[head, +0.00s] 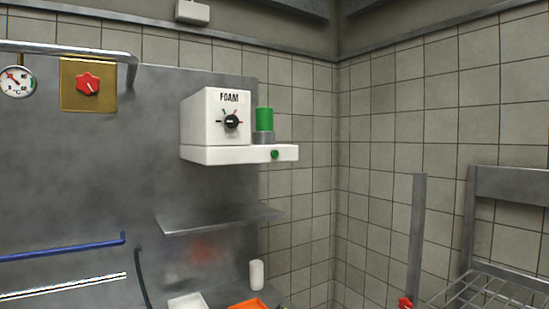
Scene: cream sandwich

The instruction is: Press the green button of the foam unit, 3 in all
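The foam unit (213,118) is a white box marked FOAM, fixed high on the metal back panel. A black dial (231,121) with small coloured marks sits on its front. A green cylinder (264,119) stands on a grey collar (263,137) on the unit's right ledge. A small round green button (275,154) is on the front face of that ledge. Neither of my grippers shows in the head view.
A metal shelf (220,218) juts out below the unit. Lower down are a white cylinder (256,274), a white tray (188,302) and an orange tray (248,304). A red knob (88,84) and a gauge (17,81) are at left; a wire rack (490,292) is at right.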

